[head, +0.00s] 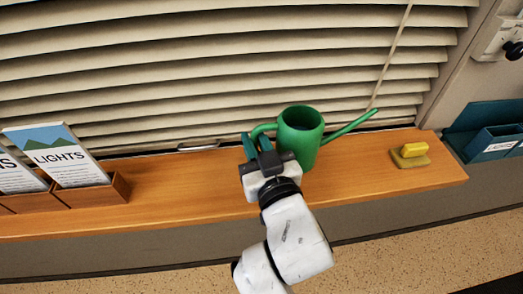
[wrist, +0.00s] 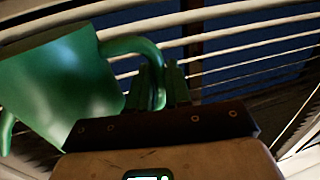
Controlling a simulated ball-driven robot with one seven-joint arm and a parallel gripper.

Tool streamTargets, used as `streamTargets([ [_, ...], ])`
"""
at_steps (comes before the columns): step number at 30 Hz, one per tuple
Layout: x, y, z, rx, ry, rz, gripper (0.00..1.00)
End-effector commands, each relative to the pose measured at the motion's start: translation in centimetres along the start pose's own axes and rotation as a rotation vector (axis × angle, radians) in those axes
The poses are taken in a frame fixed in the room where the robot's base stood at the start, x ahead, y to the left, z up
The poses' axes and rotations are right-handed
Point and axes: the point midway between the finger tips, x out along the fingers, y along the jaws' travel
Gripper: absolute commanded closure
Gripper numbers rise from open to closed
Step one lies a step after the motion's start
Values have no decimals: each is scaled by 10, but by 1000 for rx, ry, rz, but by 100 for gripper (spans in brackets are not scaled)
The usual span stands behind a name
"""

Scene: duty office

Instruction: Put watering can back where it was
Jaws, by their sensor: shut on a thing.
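The green watering can (head: 300,138) is upright at the wooden sill, in front of the blinds, with its spout pointing right. I cannot tell whether its base touches the sill. My gripper (head: 258,150) is at the can's left side, shut on its handle (head: 262,129). In the wrist view the can's green body (wrist: 62,85) fills the left, and the handle (wrist: 135,44) curves down between my gripper's fingers (wrist: 163,88). The lower part of the can is partly hidden by my gripper in the head view.
The wooden sill (head: 370,165) has free room on both sides of the can. Leaflet holders marked LIGHTS (head: 95,194) stand at left. Blinds (head: 200,70) and a cord (head: 392,55) are close behind. A teal tray (head: 492,146) is far right.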

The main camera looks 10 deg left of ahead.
Motion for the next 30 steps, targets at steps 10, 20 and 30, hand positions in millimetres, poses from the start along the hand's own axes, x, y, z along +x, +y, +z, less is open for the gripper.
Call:
streamTargets([
  [10, 2, 12, 32, -3, 1, 1, 100],
  [20, 2, 12, 44, -2, 5, 0, 100],
  [30, 2, 12, 48, 0, 1, 0, 70],
])
